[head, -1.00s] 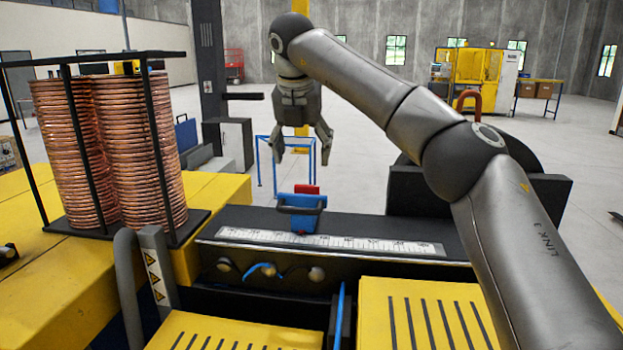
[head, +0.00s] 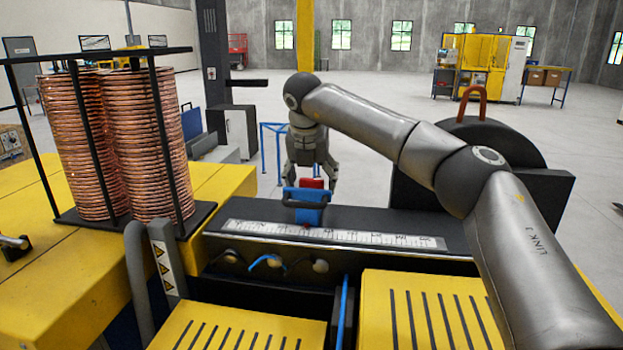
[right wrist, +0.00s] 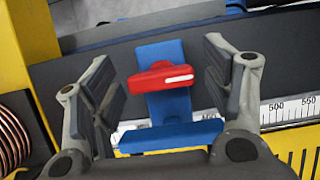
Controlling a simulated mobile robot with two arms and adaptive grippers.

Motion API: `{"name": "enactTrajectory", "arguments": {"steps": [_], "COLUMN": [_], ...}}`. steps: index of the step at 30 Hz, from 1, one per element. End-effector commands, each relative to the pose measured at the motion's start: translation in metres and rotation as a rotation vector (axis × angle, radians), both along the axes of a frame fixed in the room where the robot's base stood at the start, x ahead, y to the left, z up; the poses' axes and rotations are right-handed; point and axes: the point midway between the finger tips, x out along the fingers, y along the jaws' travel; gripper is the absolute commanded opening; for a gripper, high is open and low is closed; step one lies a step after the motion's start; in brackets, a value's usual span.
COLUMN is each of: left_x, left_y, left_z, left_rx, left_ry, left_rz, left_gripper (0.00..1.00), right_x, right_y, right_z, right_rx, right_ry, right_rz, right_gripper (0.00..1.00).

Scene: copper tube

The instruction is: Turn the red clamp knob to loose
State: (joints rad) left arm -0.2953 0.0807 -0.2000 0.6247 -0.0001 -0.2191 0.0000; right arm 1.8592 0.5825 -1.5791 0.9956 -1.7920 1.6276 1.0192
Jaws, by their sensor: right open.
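The red clamp knob (right wrist: 162,76) sits on top of the blue clamp (right wrist: 170,104) and carries a white mark toward its right end in the right wrist view. In the head view the knob (head: 312,183) shows just behind the upper part of the blue clamp (head: 308,212), which stands on the black bench by the ruler. My right gripper (right wrist: 160,85) is open, with one finger on each side of the knob and a gap on both sides. In the head view my right gripper (head: 311,182) points down over the clamp. My left gripper is out of view.
A white ruler (head: 380,238) runs along the black bench (head: 420,217). Copper coils (head: 130,140) stand in a black frame at the left. A black wheel housing (head: 505,142) with a copper loop is at the right. Yellow slotted covers (head: 415,310) lie in front.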

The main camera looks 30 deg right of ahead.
Motion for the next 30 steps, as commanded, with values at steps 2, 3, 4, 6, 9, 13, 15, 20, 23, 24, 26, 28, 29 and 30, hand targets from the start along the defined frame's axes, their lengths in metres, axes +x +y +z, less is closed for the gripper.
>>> {"name": "enactTrajectory", "arguments": {"steps": [2, 3, 4, 6, 9, 13, 15, 20, 23, 24, 26, 28, 29, 30], "left_x": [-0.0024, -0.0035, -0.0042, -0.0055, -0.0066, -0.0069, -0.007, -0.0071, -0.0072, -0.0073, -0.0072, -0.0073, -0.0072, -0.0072], "left_y": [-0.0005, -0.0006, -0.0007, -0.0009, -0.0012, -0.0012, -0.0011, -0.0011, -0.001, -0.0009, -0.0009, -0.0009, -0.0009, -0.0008], "left_z": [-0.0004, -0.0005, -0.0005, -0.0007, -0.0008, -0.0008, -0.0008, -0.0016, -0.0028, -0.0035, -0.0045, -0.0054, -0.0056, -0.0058], "left_rx": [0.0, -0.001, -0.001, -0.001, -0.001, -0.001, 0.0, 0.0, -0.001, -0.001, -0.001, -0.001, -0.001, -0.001], "left_ry": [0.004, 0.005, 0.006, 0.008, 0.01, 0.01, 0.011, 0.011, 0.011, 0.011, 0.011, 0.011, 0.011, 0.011], "left_rz": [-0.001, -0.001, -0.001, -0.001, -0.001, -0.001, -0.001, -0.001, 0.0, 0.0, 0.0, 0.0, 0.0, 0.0], "left_gripper": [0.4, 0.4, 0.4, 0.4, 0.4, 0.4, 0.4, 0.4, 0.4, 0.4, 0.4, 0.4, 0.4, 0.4], "right_x": [-0.0001, -0.0002, -0.0001, -0.0002, -0.0002, -0.0002, -0.0003, -0.0003, -0.0004, -0.0004, -0.0004, -0.0004, -0.0004, -0.0003], "right_y": [-0.0002, -0.0002, -0.0003, -0.0002, -0.0002, -0.0002, -0.0002, -0.0004, -0.0008, -0.0011, -0.0009, -0.0007, -0.0007, -0.0009], "right_z": [-0.0002, -0.0002, -0.0002, -0.0002, -0.0001, 0.0, 0.0001, -0.0002, -0.0008, -0.001, -0.0011, -0.0013, -0.0014, -0.0012], "right_rx": [0.0, 0.0, 0.0, 0.0, 0.0, 0.0, 0.001, 0.001, 0.001, 0.001, 0.002, 0.002, 0.002, 0.002], "right_ry": [0.0, 0.001, 0.001, 0.001, 0.001, 0.001, 0.001, 0.002, 0.003, 0.003, 0.003, 0.004, 0.003, 0.003], "right_rz": [0.0, 0.0, 0.0, -0.001, -0.001, 0.0, 0.0, 0.018, 0.048, 0.067, 0.099, 0.145, 0.168, 0.2], "right_gripper": [0.72, 0.68, 0.65, 0.56, 0.43, 0.27, 0.27, 0.27, 0.27, 0.27, 0.27, 0.27, 0.27, 0.27]}}
